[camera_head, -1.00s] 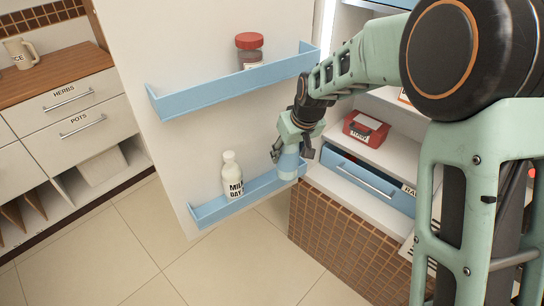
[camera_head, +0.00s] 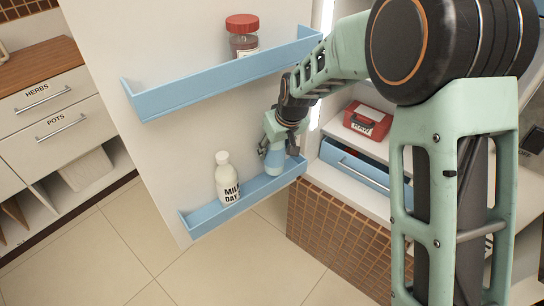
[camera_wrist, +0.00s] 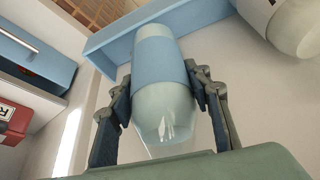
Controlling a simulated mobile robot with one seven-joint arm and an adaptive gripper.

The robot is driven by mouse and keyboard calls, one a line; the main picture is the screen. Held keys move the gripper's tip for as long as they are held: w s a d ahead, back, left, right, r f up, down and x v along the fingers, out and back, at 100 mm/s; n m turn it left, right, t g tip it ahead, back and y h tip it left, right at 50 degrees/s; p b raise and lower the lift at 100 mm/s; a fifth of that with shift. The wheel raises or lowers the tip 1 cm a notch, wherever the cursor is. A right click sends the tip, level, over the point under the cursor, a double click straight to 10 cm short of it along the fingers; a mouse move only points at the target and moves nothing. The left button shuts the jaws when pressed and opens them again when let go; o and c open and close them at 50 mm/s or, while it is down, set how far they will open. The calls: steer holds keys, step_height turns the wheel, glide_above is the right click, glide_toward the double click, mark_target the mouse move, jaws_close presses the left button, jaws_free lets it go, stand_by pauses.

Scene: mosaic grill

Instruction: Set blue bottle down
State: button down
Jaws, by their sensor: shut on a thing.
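The blue bottle (camera_head: 273,161) is in my gripper (camera_head: 276,150) at the lower door shelf (camera_head: 247,195), right of the milk bottle (camera_head: 228,178). In the wrist view the bottle (camera_wrist: 162,85) sits between the two fingers (camera_wrist: 163,95), which press on its sides. It has a pale glassy end and a blue band. Its far end is at the blue shelf wall (camera_wrist: 110,32); I cannot tell whether it rests on the shelf floor.
The upper door shelf (camera_head: 215,83) holds a jar with a red lid (camera_head: 243,38). A red box (camera_head: 367,121) and a blue drawer (camera_head: 352,168) are inside the fridge at right. The lower shelf's wall stands close around the bottle.

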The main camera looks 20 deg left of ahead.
mark_target(280, 143)
steer(key=b+x, duration=0.1)
steer(key=x, duration=0.2)
steer(key=shift+f+b, duration=0.4)
steer(key=shift+f, duration=0.05)
steer(key=shift+s+d+f, duration=0.1)
steer(key=shift+f, duration=0.25)
steer(key=shift+f+b, duration=0.15)
steer(key=shift+b, duration=0.2)
steer(key=c, duration=1)
jaws_free()
steer(key=shift+c, duration=0.2)
steer(key=shift+r, duration=0.4)
steer(key=p+v, duration=0.2)
steer(key=v, duration=0.9)
steer(key=shift+s+d+r, duration=0.15)
steer(key=shift+r, duration=0.05)
